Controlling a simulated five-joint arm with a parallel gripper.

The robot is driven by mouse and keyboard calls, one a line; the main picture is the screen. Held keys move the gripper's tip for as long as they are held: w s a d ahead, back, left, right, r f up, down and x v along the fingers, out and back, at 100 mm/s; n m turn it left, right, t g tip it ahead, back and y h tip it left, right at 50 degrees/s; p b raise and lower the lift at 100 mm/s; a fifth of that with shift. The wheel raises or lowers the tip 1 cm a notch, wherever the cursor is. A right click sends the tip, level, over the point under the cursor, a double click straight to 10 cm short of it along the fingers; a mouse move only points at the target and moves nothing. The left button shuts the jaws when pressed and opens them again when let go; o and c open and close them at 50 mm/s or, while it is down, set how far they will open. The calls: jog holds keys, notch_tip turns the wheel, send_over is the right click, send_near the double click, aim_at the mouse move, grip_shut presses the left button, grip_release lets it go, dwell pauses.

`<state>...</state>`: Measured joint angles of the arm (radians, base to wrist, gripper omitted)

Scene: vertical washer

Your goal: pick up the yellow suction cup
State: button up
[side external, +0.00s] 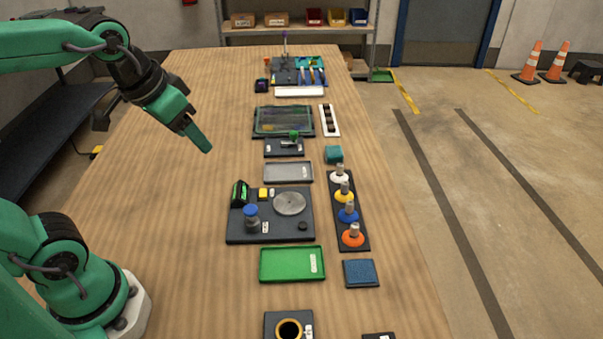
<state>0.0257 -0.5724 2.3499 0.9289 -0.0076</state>
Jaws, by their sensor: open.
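The yellow suction cup (343,193) stands upright on a long dark rack (357,241) at the right of the table. It has a yellow skirt and a grey metal stem. A white cup (339,175) stands behind it, and a blue cup (348,214) and an orange cup (353,237) stand in front of it. My gripper (206,147) is open and empty. It hangs above the bare left part of the table, well to the left of the rack and apart from everything. From this side its fingers overlap, so the gap between them is hidden.
A dark board (236,229) with a round metal disc (290,203) and a blue-topped bottle (251,218) lies left of the rack. A green tray (291,278) and a grey tray (288,163) lie nearby. A teal block (333,154) sits behind the rack. The table's left side is clear.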

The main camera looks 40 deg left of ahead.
jog(key=w+d+g, duration=0.1)
jog(key=w+d, duration=0.1)
jog(key=w, duration=0.6)
jog(key=m+g, duration=0.2)
jog(key=g, duration=0.2)
send_over(345, 183)
jog(key=f, duration=1.6)
jog(key=shift+s+a+f, duration=0.1)
jog(key=shift+s+f, duration=0.15)
jog(key=shift+f, duration=0.1)
jog(key=shift+w+f, duration=0.2)
jog(key=shift+f, duration=1.55)
jog(key=shift+f, duration=0.1)
jog(key=shift+w+f, duration=0.1)
jog(key=shift+f, duration=2.45)
